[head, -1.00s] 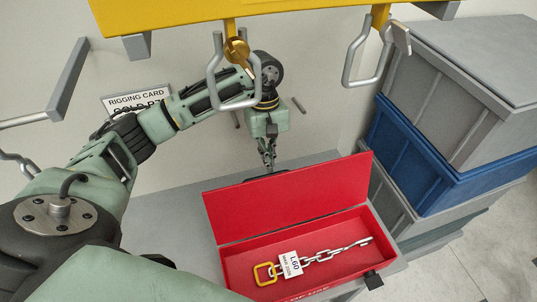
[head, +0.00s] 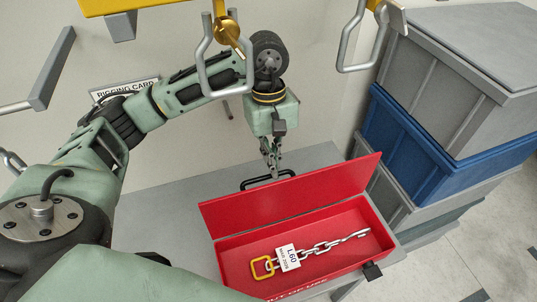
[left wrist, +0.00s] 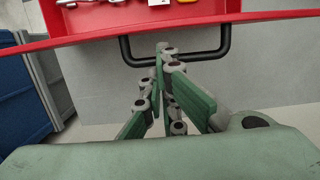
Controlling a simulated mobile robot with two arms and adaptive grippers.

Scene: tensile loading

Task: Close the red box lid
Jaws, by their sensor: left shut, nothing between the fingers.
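The red box (head: 301,254) stands on the grey bench with its lid (head: 291,191) open, tilted up at the far side. A black handle (head: 267,180) sticks out behind the lid; it also shows in the left wrist view (left wrist: 176,62). My left gripper (head: 272,172) is shut and empty, pointing down behind the lid at the handle. In the left wrist view its fingertips (left wrist: 162,48) overlap the handle's opening; I cannot tell whether they touch it. My right gripper is not in view.
The grey bench top (head: 165,210) is clear left of the box. A yellow beam (head: 110,6) with metal hooks (head: 229,50) hangs above and in front of my arm. Stacked bins, one of them blue (head: 415,150), stand at the right.

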